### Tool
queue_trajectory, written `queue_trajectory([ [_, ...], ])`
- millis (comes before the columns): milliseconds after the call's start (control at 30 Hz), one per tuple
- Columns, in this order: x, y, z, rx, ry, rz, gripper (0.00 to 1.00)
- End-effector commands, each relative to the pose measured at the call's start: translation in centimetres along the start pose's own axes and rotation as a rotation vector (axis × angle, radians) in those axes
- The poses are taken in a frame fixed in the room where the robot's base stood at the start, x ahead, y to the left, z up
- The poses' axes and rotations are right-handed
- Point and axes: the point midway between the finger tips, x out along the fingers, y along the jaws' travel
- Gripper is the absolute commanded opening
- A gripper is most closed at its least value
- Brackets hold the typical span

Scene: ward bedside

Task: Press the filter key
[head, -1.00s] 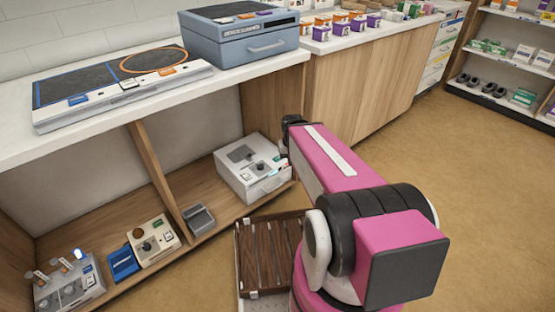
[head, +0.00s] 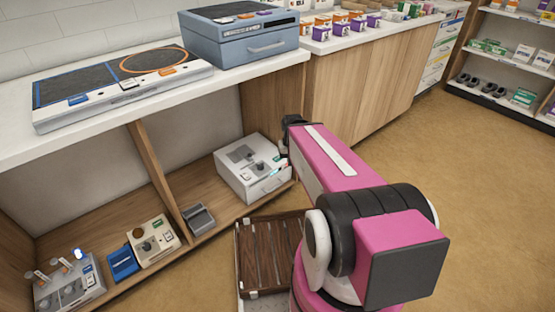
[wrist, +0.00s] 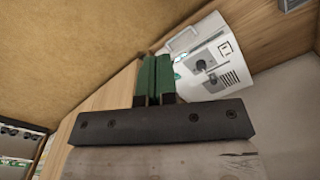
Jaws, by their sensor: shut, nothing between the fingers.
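A white box-shaped device (head: 250,165) with a dark knob, a dark panel and a front handle stands on the lower shelf. It also shows in the wrist view (wrist: 190,45), upper right, turned on its side. I cannot make out which part, if any, is labelled as the filter key. My gripper (wrist: 154,62) shows in the wrist view with its green fingers together and empty. The fingertips lie just beside the device's edge in that picture; whether they touch it I cannot tell. In the head view my arm hides most of the gripper.
A grey tray-like item (head: 198,218), a beige device (head: 152,240), a blue box (head: 122,262) and a grey unit with vials (head: 70,285) stand along the lower shelf. The counter above (head: 180,110) overhangs it. A wooden divider (head: 153,180) splits the shelf space. Floor is clear at right.

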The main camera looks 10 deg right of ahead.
Motion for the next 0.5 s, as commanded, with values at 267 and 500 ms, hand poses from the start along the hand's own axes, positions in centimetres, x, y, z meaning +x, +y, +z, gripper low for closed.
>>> queue_trajectory([
  [267,3.5,-1.4,-7.0,0.263,0.056,-0.165,0.0],
  [500,7.8,-2.6,-16.4,0.697,0.094,-0.421,0.0],
])
